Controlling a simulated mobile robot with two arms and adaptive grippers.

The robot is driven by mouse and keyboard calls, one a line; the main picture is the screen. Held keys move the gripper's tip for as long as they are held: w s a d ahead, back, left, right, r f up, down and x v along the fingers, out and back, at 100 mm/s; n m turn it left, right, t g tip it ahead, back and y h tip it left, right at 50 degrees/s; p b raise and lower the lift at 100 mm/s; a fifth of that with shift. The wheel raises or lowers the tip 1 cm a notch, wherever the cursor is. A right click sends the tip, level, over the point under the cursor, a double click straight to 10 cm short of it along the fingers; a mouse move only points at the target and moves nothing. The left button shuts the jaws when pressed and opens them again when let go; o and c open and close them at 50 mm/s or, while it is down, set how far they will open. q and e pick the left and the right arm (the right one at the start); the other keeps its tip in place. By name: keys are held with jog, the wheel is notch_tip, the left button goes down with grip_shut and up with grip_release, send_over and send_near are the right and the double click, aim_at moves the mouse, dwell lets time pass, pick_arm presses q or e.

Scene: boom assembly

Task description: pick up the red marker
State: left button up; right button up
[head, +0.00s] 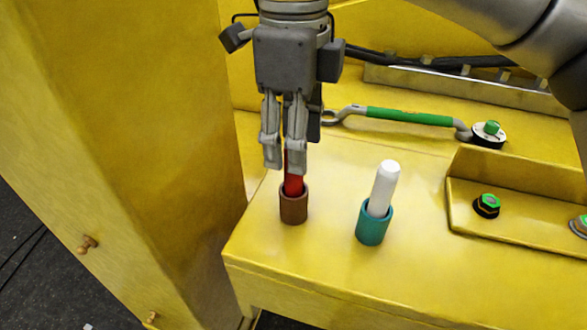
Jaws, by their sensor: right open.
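The red marker (293,185) stands upright in a brown holder (293,207) near the left end of the yellow ledge. My right gripper (285,168) is above the holder, pointing down, with its fingertips at the marker. It is open, and its fingers hide the marker's upper part. I cannot tell whether either finger touches the marker. My left gripper is not in view.
A white marker (385,185) stands in a teal holder (374,226) to the right. A green-handled wrench (410,117) lies behind, at a bolt (490,130). A yellow wall (130,120) rises on the left. The ledge's front is clear.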

jog(key=shift+f, duration=1.15)
jog(key=shift+c, duration=1.1)
grip_shut()
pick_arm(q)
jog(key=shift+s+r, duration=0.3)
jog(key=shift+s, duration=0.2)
pick_arm(e)
jog(key=shift+r, duration=0.15)
